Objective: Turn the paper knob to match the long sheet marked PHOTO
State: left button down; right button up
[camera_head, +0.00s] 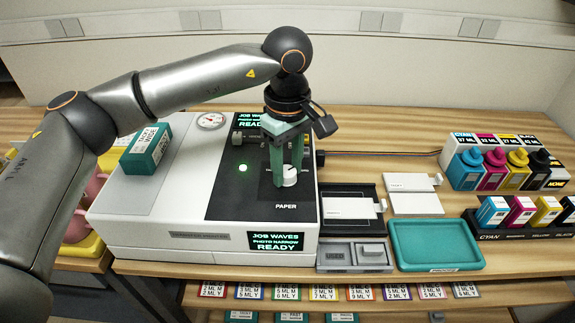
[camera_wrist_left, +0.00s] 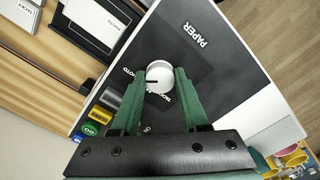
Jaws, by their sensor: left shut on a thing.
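The paper knob (camera_head: 289,177) is a white round dial on the black panel of the grey press (camera_head: 140,235), above the word PAPER. My left gripper (camera_head: 287,176) points down with its green fingers shut on the knob. In the left wrist view the knob (camera_wrist_left: 159,76) sits between the fingertips, and its dark pointer mark faces left in that view, towards the PHOTO lettering. Other lettering beside the knob is partly hidden by the fingers. A white sheet (camera_head: 349,208) lies in a dark tray right of the press; it shows PHOTO in the left wrist view (camera_wrist_left: 92,22).
The press screen (camera_head: 275,242) reads JOB WAVES, PHOTO NARROW, READY. A teal box (camera_head: 147,148) lies on the press. Another white sheet (camera_head: 415,203), an empty teal tray (camera_head: 435,244) and ink bottles (camera_head: 492,170) stand to the right.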

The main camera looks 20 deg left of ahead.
aim_at(288, 171)
pick_arm(q)
jog(key=shift+c, duration=2.1)
grip_release()
jog(key=shift+r, duration=0.1)
notch_tip(288, 171, up, 12)
jog(key=shift+r, duration=0.2)
